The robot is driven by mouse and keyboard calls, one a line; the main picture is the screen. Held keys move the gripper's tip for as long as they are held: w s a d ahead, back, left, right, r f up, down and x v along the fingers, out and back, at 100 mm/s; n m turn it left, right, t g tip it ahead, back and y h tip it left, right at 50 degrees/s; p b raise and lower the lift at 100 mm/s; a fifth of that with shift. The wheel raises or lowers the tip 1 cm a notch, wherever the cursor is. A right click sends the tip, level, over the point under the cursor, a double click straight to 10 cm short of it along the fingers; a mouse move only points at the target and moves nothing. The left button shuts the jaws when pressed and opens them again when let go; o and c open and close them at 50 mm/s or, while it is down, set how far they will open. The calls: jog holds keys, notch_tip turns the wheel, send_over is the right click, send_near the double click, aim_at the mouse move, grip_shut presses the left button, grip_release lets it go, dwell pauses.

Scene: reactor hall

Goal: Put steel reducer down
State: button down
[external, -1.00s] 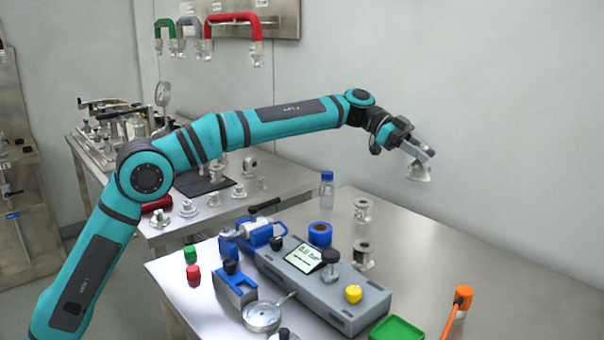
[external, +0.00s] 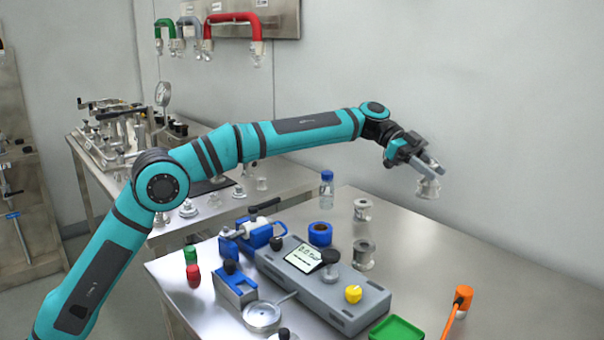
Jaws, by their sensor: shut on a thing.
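The steel reducer (external: 428,188) is a small silvery flanged piece, held in the air over the back right of the near steel table (external: 480,250). My gripper (external: 428,172) is shut on it from above and to the left. The reducer hangs under the fingers with a clear gap to the tabletop. It looks roughly upright. Part of its top is hidden by the fingers.
Two similar steel fittings (external: 363,254) (external: 362,210) stand on the near table, with a blue tape roll (external: 320,234) and blue-capped bottle (external: 327,190) close by. A grey test unit (external: 320,285), green tray (external: 397,328) and orange-handled tool (external: 461,298) are nearer.

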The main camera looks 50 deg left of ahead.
send_over(421, 235)
jog(key=shift+f, duration=5.65)
jog(key=shift+f, duration=0.1)
jog(key=c, duration=1)
grip_release()
jog(key=v, duration=1.2)
